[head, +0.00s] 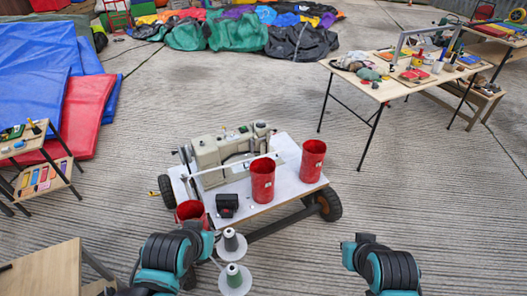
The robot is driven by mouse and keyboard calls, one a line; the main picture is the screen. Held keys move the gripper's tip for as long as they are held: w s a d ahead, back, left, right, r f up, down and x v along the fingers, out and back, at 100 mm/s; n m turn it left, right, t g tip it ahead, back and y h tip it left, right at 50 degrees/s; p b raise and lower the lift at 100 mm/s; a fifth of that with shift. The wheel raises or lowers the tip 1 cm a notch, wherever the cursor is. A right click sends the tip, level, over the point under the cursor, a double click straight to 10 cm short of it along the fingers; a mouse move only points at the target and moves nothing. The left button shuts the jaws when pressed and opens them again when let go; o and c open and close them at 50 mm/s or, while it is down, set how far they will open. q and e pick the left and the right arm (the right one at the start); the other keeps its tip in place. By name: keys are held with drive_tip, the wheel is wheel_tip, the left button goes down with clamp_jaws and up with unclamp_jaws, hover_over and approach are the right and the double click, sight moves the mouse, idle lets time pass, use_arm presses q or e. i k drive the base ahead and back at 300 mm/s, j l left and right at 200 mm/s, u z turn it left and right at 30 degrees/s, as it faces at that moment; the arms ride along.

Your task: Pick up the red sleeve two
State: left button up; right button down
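Three red, open-topped sleeves are in the head view. One sleeve (262,181) stands upright near the middle of the white cart top (236,193). Another sleeve (312,161) stands upright near the cart's right edge. A third red sleeve (189,211) is at the cart's near left corner, partly hidden behind my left arm. No label shows which is sleeve two. My two teal and black arms enter at the bottom, near the cart's front. Neither gripper's fingers can be seen.
A beige sewing machine (228,147) and a small black box (227,205) are on the cart. Thread cones (235,279) stand at its near side. A cluttered table (385,87) is at right, a small shelf (38,160) at left.

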sight(314, 150)
drive_tip(key=i+l+z, duration=0.15)
drive_tip(key=i+l, duration=0.25)
drive_tip(key=i+l+z, duration=0.15)
drive_tip(key=i+l, duration=0.2)
drive_tip(key=i+l+z, duration=0.15)
drive_tip(key=i+l, duration=0.15)
drive_tip(key=i, duration=0.2)
drive_tip(key=i+l+z, duration=0.15)
drive_tip(key=i, duration=0.3)
drive_tip(key=l, duration=0.1)
